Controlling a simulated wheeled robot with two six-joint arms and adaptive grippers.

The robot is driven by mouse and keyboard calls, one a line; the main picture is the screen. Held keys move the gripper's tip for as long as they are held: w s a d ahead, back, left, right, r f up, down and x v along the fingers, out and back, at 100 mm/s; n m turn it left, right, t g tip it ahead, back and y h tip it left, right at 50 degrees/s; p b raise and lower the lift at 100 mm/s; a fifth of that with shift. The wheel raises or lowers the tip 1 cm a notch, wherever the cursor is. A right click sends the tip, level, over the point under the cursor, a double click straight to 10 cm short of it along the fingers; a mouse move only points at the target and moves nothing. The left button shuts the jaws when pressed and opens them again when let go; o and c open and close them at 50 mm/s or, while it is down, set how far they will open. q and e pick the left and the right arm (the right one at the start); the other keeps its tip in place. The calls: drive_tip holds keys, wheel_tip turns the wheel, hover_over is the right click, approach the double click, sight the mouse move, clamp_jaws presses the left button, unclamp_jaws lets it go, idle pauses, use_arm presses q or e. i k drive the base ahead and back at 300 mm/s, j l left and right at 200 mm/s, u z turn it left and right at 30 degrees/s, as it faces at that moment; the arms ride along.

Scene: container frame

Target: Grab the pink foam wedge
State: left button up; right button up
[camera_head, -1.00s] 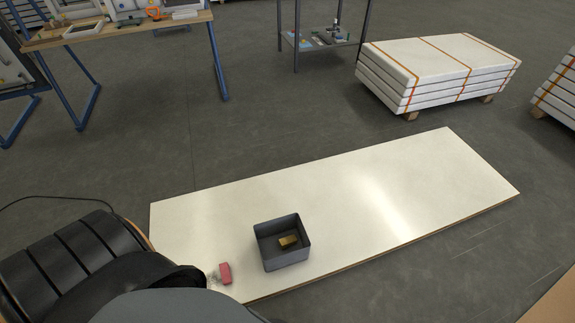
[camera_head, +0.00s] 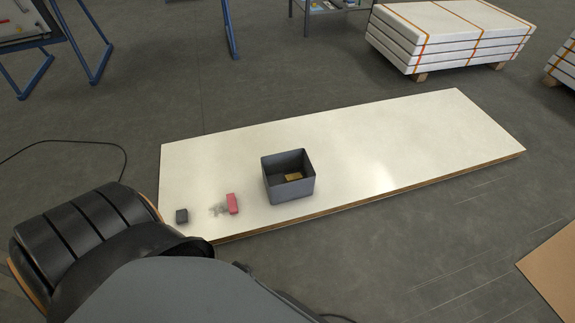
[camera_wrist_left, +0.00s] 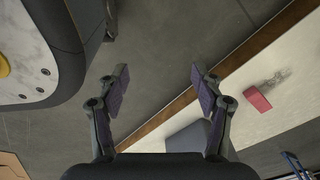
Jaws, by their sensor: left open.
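The pink foam wedge (camera_head: 233,204) lies on the white board (camera_head: 400,130), left of the dark grey open box (camera_head: 290,186). A grey smudge lies beside the wedge on its left. The wedge also shows in the left wrist view (camera_wrist_left: 257,99), to the right of my left gripper (camera_wrist_left: 158,78). That gripper is open and empty, with its fingers apart over the grey floor near the board's edge. It is not touching the wedge. My left gripper is hidden in the head view. My right gripper is in neither view.
The box holds a small brown block (camera_head: 293,177). The board's right half is clear. A stack of white slabs (camera_head: 450,38) stands behind on the floor. A black cable (camera_head: 75,142) lies at the left.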

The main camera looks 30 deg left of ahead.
sight(231, 199)
drive_tip(key=k+j+u, duration=0.1)
drive_tip(key=u, duration=2.05)
drive_tip(key=l+u, duration=0.9)
drive_tip(key=k+l+u, duration=0.1)
drive_tip(key=l+u, duration=0.15)
drive_tip(key=u, duration=0.2)
